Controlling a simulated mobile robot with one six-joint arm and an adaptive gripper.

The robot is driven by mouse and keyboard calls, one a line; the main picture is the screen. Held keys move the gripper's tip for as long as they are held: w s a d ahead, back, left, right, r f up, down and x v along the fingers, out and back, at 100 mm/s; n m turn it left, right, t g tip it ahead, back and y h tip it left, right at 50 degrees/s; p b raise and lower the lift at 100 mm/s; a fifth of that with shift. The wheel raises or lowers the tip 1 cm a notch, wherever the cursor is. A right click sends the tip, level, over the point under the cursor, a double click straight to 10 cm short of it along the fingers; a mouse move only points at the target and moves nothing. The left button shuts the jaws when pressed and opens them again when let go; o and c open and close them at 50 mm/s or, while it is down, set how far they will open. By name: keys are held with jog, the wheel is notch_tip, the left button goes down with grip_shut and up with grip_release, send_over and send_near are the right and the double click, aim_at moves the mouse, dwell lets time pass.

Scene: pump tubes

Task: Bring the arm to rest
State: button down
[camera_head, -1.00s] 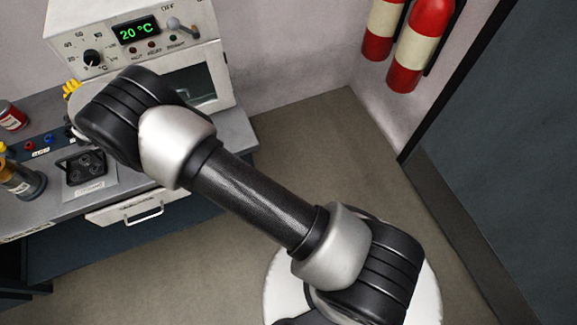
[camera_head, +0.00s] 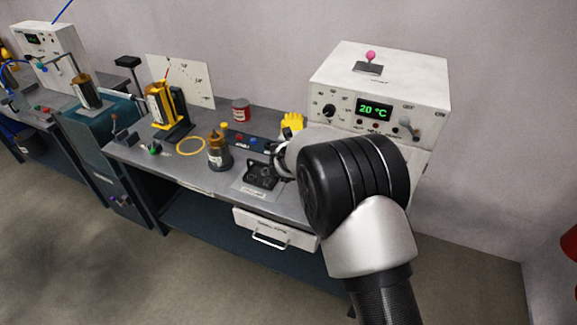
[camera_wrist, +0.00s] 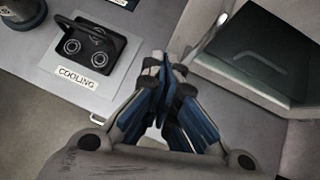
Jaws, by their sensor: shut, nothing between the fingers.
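My gripper (camera_wrist: 160,75) shows in the wrist view, with its two blue-padded fingers brought together and nothing between them. It points over the bench front, right of the black cooling socket (camera_wrist: 85,45) and left of the oven's dark window. In the head view my arm reaches up from the lower right and bends in front of the white oven (camera_head: 385,80). The arm's large dark joint hides most of the gripper there. Whether the fingers touch the bench or the oven cannot be told.
The oven reads 20 °C. The grey bench (camera_head: 180,170) carries a brown bottle (camera_head: 219,152), a yellow stand (camera_head: 168,108), a yellow ring (camera_head: 190,146), a red can (camera_head: 241,110) and yellow gloves (camera_head: 292,123). A white drawer (camera_head: 275,228) sits below. The floor at left is open.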

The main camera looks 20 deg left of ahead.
jog(key=s+d+r+n+y, duration=0.1)
jog(key=d+r+n, duration=0.15)
jog(key=r, duration=0.55)
jog(key=s+d+r+n+y, duration=0.15)
jog(key=r+n, duration=0.25)
jog(key=r, duration=0.4)
jog(key=s+d+r+n+y, duration=0.2)
jog(key=s+d+r+n, duration=0.55)
jog(key=r+n, duration=0.2)
jog(key=s+d+f+n+g+h, duration=0.2)
jog(key=s+d+n, duration=0.6)
jog(key=s+d, duration=0.5)
jog(key=s+d+f+n+g+h, duration=0.2)
jog(key=s+d+n+h, duration=0.2)
jog(key=s+d+n, duration=0.5)
jog(key=s+d, duration=0.5)
jog(key=s, duration=0.3)
jog(key=shift+s+d+f, duration=0.2)
jog(key=shift+s, duration=0.15)
jog(key=shift+h, duration=0.25)
